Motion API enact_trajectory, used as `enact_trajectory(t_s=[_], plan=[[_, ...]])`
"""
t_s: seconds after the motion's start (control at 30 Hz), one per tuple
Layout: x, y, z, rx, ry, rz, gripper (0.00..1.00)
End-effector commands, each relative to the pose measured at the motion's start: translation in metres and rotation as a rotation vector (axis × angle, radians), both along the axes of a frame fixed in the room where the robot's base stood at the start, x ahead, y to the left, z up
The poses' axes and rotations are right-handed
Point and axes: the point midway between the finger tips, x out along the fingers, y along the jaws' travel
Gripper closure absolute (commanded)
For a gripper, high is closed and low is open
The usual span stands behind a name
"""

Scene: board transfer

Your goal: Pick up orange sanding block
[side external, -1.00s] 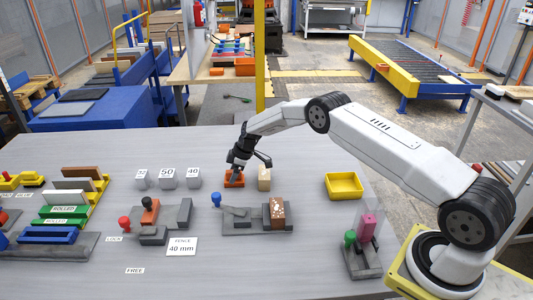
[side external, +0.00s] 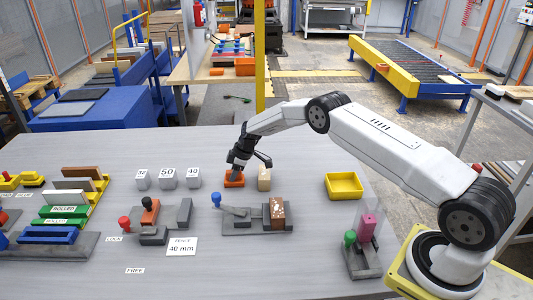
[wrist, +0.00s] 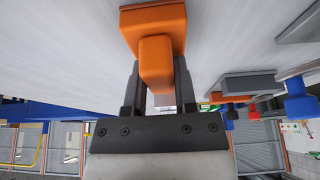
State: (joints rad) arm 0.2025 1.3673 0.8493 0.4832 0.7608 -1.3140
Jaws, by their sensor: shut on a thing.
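The orange sanding block (side external: 234,181) is on the grey table near its middle, left of a beige block. In the wrist view the orange sanding block (wrist: 154,30) shows a wide base and a narrower raised grip. My gripper (side external: 236,168) is above it in the side view, fingers pointing down. In the wrist view my gripper (wrist: 158,85) has its two dark fingers on either side of the raised grip, shut on it. The block's base appears to be at the table surface; I cannot tell whether there is a gap beneath it.
A beige block (side external: 264,178) stands close to the right of my gripper. A grey fixture (side external: 240,225) with a blue knob and a speckled brown block (side external: 277,212) lie in front. A yellow tray (side external: 344,186) is at the right. Three numbered grey blocks (side external: 167,178) stand to the left.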

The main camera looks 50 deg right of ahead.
Motion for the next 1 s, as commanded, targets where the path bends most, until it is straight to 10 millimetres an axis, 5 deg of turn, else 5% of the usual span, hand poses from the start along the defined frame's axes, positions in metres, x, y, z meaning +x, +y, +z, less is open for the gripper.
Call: enact_trajectory(t_s=[0.53,1.0], plan=[[0.001,0.0,0.032,-0.003,-0.003,0.001,1.0],[-0.032,0.003,0.071,-0.001,-0.001,-0.001,1.0]])
